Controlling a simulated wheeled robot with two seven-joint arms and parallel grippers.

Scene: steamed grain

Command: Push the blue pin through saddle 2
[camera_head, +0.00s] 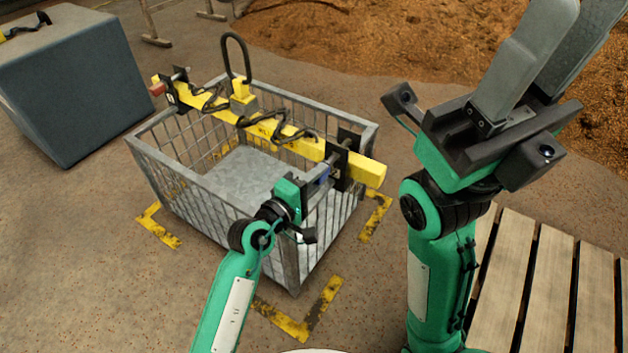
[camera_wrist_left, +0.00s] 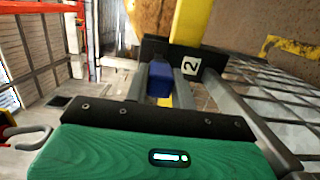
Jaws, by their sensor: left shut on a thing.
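My left gripper (camera_head: 318,178) is at the near right corner of the cage basket, shut on the blue pin (camera_head: 323,177). In the left wrist view, the blue pin (camera_wrist_left: 160,80) sits between the two grey fingers and points at the black plate of saddle 2 (camera_wrist_left: 140,52), marked with a white "2". Saddle 2 (camera_head: 348,150) holds the right end of the yellow beam (camera_head: 285,140). I cannot tell whether the pin's tip, hidden in both views, is inside the saddle. My right gripper (camera_head: 580,20) is raised, empty and open, its tips partly cut off.
The grey wire basket (camera_head: 215,200) stands under the beam inside yellow floor marks. Saddle 1 (camera_head: 178,88) with a red end (camera_head: 157,89) is at the beam's far left. A wooden pallet (camera_head: 530,270) lies right; a grey box (camera_head: 70,85) stands left.

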